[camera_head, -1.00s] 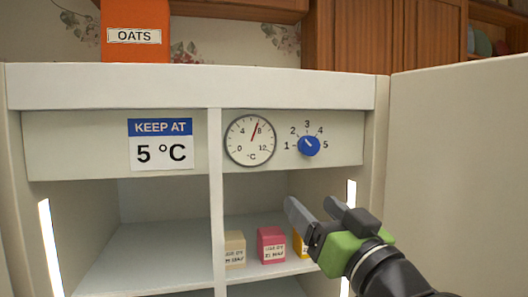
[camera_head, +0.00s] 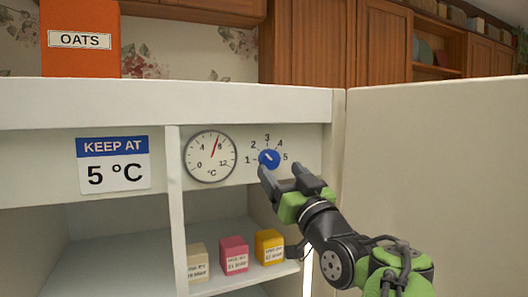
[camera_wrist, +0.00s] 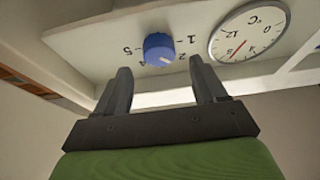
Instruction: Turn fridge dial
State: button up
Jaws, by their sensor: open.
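The blue fridge dial (camera_head: 269,158) sits on the white panel, with numbers 1 to 5 around it. Its white mark points to the upper left, about toward 2. The round thermometer (camera_head: 210,156) is left of it, its red needle a little short of 8. The sign (camera_head: 113,164) reads "KEEP AT 5 °C". My gripper (camera_head: 281,168) is open and empty, its fingertips just below and in front of the dial. In the wrist view the dial (camera_wrist: 158,49) lies beyond and between the open fingers (camera_wrist: 160,80), apart from them.
An open fridge door (camera_head: 430,150) stands to the right of my arm. A shelf below holds a beige box (camera_head: 197,263), a pink box (camera_head: 234,255) and a yellow box (camera_head: 269,247). An orange OATS box (camera_head: 80,60) stands on top.

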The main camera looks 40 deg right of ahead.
aim_at(272, 160)
jog(key=p+x, duration=0.1)
jog(key=x, duration=0.3)
jog(key=shift+r, duration=0.1)
jog(key=c, duration=1.1)
jog(key=shift+o, duration=0.2)
jog(key=shift+m, duration=0.3)
jog(key=m+h, duration=0.1)
jog(key=m, duration=0.1)
jog(key=m+g+h+p, duration=0.1)
jog(key=m, duration=0.1)
jog(key=m+g+h, duration=0.1)
jog(key=m, duration=0.2)
jog(key=shift+a+h, duration=0.2)
jog(key=shift+h, duration=0.2)
jog(key=shift+m+g+h+p, duration=0.2)
jog(key=shift+m+g+h, duration=0.15)
jog(key=shift+m, duration=0.8)
jog(key=shift+m+g+h+p, duration=0.2)
jog(key=shift+m+g, duration=0.25)
jog(key=shift+m, duration=0.7)
jog(key=shift+m+h, duration=0.25)
jog(key=shift+m, duration=0.05)
